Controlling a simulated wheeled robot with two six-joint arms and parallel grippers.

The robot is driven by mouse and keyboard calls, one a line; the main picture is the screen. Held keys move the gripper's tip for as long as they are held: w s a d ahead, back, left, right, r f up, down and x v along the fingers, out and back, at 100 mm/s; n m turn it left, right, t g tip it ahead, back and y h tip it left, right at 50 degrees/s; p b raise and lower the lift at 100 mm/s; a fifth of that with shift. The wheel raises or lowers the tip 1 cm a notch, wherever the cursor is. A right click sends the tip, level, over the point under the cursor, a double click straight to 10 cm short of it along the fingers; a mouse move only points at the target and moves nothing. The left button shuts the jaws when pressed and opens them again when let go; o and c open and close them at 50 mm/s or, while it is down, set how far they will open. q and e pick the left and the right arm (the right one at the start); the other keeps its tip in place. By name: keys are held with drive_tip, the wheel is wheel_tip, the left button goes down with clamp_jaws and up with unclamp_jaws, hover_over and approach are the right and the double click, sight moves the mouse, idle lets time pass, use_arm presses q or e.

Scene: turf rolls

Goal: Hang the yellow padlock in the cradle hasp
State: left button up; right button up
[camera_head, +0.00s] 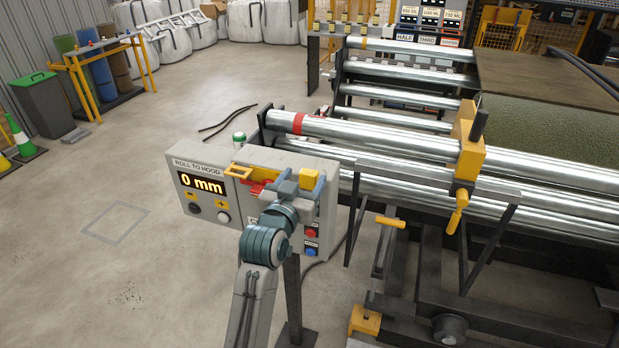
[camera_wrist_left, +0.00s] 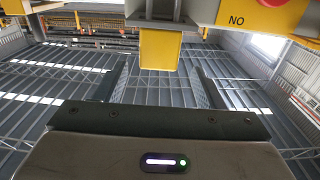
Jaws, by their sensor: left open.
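A yellow block that looks like the padlock (camera_head: 308,178) is at the right end of the control box's top. My left gripper (camera_head: 301,184) is open there, with blue-grey fingers on either side of the yellow block. In the left wrist view a yellow block (camera_wrist_left: 160,49) hangs straight ahead below a grey part, apart from the dark bar of my gripper; its shackle is not visible. A yellow loop-shaped bracket (camera_head: 238,171) and a red part (camera_head: 257,188) sit left of the gripper on the box; I cannot tell which is the cradle hasp. My right gripper is not in view.
The control box (camera_head: 190,180) shows 0 mm and has red and blue buttons on its right. Steel rollers (camera_head: 390,145) and a yellow clamp (camera_head: 467,140) are close to the right. Open concrete floor lies left.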

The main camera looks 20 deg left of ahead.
sight(311, 170)
use_arm(q)
drive_tip(key=shift+w+r+p, duration=0.1)
drive_tip(key=shift+w+p, duration=0.3)
drive_tip(key=shift+w, duration=0.2)
drive_tip(key=w+p, duration=0.2)
drive_tip(key=w, duration=0.1)
drive_tip(key=shift+w+d, duration=0.2)
drive_tip(key=shift+w+f, duration=0.25)
drive_tip(key=shift+w, duration=0.25)
drive_tip(key=shift+s, duration=0.1)
drive_tip(key=c, duration=1.1)
